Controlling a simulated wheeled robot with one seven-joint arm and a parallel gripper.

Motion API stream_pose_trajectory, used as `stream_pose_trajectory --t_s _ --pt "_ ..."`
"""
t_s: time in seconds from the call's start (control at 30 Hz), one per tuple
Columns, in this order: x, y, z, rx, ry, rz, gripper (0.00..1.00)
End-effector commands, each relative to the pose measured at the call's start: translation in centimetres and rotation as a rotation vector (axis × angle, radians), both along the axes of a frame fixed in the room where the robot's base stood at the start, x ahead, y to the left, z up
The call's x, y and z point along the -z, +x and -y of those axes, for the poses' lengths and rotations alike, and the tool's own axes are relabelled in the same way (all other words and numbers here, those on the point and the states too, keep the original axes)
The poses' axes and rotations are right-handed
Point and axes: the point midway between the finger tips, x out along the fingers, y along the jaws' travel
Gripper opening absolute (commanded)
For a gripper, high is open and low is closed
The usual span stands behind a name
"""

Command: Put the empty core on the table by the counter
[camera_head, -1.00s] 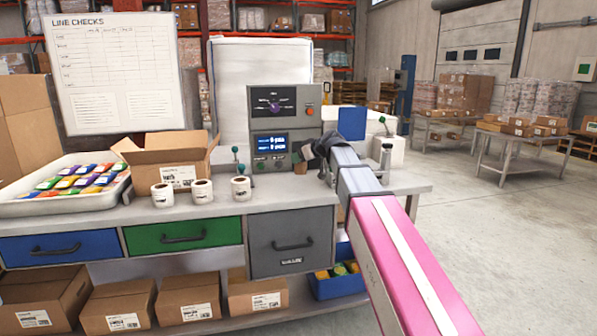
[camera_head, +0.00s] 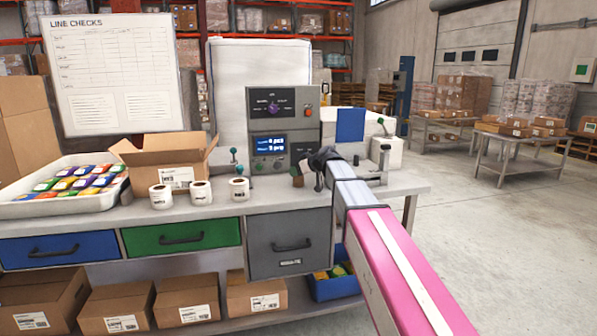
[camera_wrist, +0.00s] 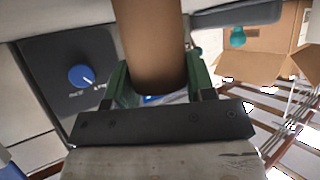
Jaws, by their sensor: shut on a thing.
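The empty core (camera_wrist: 155,40) is a plain brown cardboard tube, seen large in the wrist view between the green fingers of my gripper (camera_wrist: 158,85). In the head view a small part of the core (camera_head: 297,178) shows beside my dark gripper (camera_head: 308,168), in front of the grey machine. My gripper is shut on the core and appears to hold it above the workbench (camera_head: 225,207); the exact height is unclear. Two grey metal tables stand on the floor at the right, a nearer one (camera_head: 520,140) and a farther one (camera_head: 445,122).
Three white label rolls (camera_head: 200,192), an open carton (camera_head: 165,158) and a white tray of colourful packs (camera_head: 65,205) occupy the bench. The grey machine (camera_head: 284,125) with a display stands behind my gripper. Open floor (camera_head: 500,245) lies at the right.

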Motion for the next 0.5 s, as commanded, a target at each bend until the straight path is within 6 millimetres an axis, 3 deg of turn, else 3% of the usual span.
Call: stream_pose_trajectory --t_s 0.07,0.1,0.17,0.5 --pt "0.16 0.0 0.0 0.0 0.0 0.0 0.28" --pt "0.17 0.0 -0.01 0.0 0.0 0.0 0.56" --pt "0.15 0.01 -0.01 0.0 0.0 0.0 0.75" --pt "-0.06 0.01 0.0 0.0 0.0 0.0 0.75"
